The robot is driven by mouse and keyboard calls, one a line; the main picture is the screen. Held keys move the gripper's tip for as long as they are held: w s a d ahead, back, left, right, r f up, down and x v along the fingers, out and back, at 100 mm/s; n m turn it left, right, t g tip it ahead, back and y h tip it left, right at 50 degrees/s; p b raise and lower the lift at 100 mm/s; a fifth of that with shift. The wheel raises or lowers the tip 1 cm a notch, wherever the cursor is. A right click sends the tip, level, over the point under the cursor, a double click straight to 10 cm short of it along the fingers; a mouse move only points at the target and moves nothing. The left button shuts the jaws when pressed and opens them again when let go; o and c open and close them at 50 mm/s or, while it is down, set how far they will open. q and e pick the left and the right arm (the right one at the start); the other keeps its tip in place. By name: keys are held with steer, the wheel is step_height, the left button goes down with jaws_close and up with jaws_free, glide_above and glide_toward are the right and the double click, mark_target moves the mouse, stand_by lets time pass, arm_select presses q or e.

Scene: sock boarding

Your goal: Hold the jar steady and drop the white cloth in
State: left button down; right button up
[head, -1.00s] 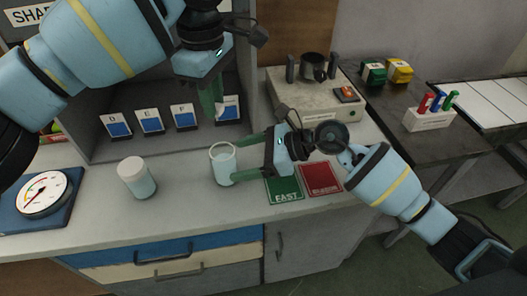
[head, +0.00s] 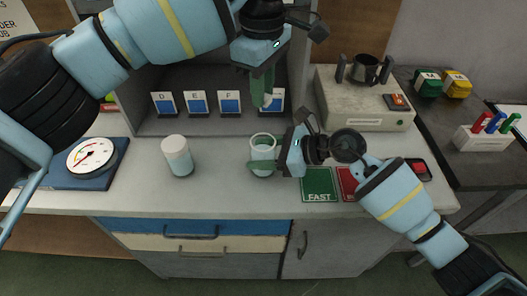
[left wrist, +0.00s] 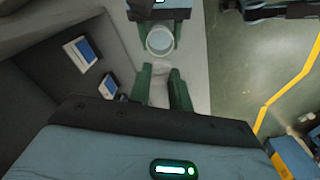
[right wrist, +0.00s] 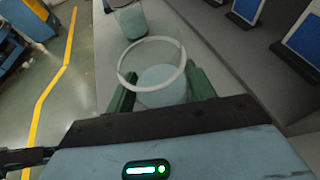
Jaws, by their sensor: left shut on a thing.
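The jar (head: 263,158), a clear open-topped glass, stands upright on the grey counter. The fingers of my right gripper (right wrist: 161,90) lie on either side of it, close to its walls; whether they press on it I cannot tell. My left gripper (head: 262,90) is above and behind the jar in the head view, fingers pointing down, shut on the white cloth (left wrist: 160,92). Only a small pale part of the cloth (head: 267,100) shows in the head view. In the left wrist view, the jar's open mouth (left wrist: 160,40) is just beyond the cloth.
Lettered cards (head: 197,103) stand in the shelf behind.

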steer(key=c, duration=0.5)
arm_select(q)
step_height(320, 180, down, 8)
steer(key=shift+f, duration=0.25)
stand_by(1.3)
steer(key=c, duration=1.2)
jaws_free()
step_height(320, 180, up, 12)
